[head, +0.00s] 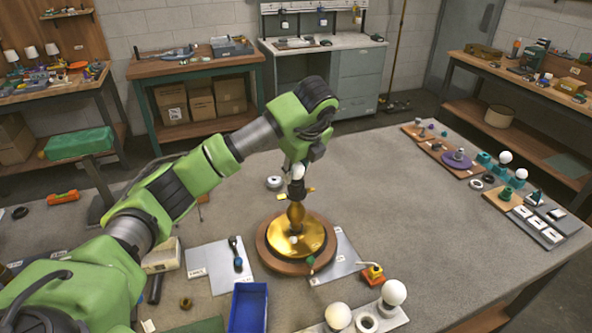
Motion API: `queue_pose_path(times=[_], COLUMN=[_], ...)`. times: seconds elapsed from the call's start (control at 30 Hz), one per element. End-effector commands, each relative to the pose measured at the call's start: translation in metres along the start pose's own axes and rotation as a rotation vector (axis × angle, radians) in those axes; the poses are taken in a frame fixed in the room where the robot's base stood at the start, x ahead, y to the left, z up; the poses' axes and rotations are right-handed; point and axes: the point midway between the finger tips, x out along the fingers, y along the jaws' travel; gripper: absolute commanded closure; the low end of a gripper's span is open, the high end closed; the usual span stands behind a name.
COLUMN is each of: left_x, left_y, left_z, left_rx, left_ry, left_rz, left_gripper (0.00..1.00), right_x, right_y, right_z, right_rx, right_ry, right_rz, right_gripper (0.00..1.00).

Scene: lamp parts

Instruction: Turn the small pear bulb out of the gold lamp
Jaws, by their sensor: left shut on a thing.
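The gold lamp (296,216) stands upright on a round wooden base with a gold plate, near the middle of the grey table. Its dark socket (297,188) is at the top, with small yellow pieces at its sides. My left gripper (298,166) points down right above the socket and is shut on the small pear bulb (298,172). Only a little of the white bulb shows between the fingers. The bulb is in line with the socket; I cannot tell whether its thread is still engaged. My right gripper is not in view.
A blue tray (248,308) stands in front of the lamp, left of centre. White bulbs (393,292) stand in a holder at the front. Several parts and bulbs line the right edge (506,158). The table right of the lamp is clear.

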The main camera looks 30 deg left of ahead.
Motion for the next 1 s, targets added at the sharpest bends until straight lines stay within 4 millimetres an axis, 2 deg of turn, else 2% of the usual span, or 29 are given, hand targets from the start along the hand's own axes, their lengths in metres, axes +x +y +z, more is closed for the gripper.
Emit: queue_pose_path(times=[0.17, 0.4, 0.7, 1.0], left_x=[0.000, -0.001, -0.004, -0.001], left_y=[-0.002, -0.003, -0.002, -0.002], left_z=[0.000, -0.001, 0.001, 0.001], left_rx=[-0.038, -0.374, -0.502, -0.550], left_ry=[-0.005, -0.051, -0.070, -0.077], left_rz=[0.012, 0.153, 0.205, 0.223], left_gripper=[0.88, 0.88, 0.88, 0.88], right_x=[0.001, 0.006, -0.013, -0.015], right_y=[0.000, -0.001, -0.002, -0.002], right_z=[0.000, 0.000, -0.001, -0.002], right_rx=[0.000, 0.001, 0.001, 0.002], right_ry=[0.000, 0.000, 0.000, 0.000], right_rz=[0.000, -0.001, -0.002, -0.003], right_gripper=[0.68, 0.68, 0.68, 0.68])
